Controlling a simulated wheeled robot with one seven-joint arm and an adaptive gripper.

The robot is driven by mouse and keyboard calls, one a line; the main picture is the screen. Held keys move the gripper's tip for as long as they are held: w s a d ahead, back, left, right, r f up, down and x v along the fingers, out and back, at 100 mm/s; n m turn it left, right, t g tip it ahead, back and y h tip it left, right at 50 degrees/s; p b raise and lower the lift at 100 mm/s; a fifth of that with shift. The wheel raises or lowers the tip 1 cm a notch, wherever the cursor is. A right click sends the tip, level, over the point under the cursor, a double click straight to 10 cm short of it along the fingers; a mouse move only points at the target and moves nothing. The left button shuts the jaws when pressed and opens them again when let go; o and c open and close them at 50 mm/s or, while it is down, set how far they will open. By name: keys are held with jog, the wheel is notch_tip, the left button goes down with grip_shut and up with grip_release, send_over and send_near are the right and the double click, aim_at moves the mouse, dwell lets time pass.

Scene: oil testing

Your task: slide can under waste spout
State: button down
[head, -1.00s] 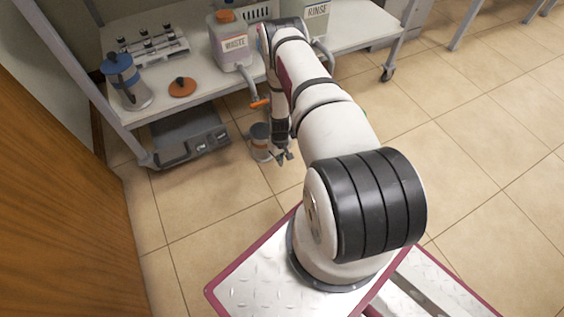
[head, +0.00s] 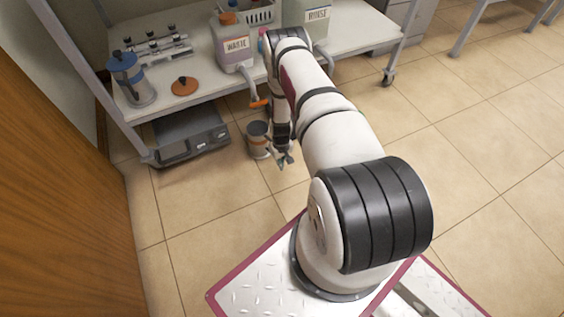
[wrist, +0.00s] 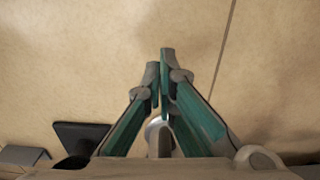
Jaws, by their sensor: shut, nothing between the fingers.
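The can (head: 258,145), with a dark top and a paler lower part, stands upright on the floor in front of the shelf. The white waste jug (head: 235,52) is on the shelf above it. Its grey waste spout (head: 249,84) hangs over the shelf edge and ends in an orange piece, above and near the can. My gripper (head: 284,161) points down just right of the can, low near the floor; I cannot tell if they touch. In the wrist view my gripper (wrist: 164,58) has its green-sided fingers together, empty, over bare floor.
A dark flat device (head: 190,138) sits under the shelf, left of the can. A blue-lidded jar (head: 128,82), an orange lid (head: 184,86) and the rinse jug (head: 308,18) are on the shelf (head: 205,95). The tiled floor in front and to the right is clear.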

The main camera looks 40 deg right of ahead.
notch_tip(320, 180, up, 10)
jog(key=p, duration=0.4)
jog(key=shift+w, duration=0.15)
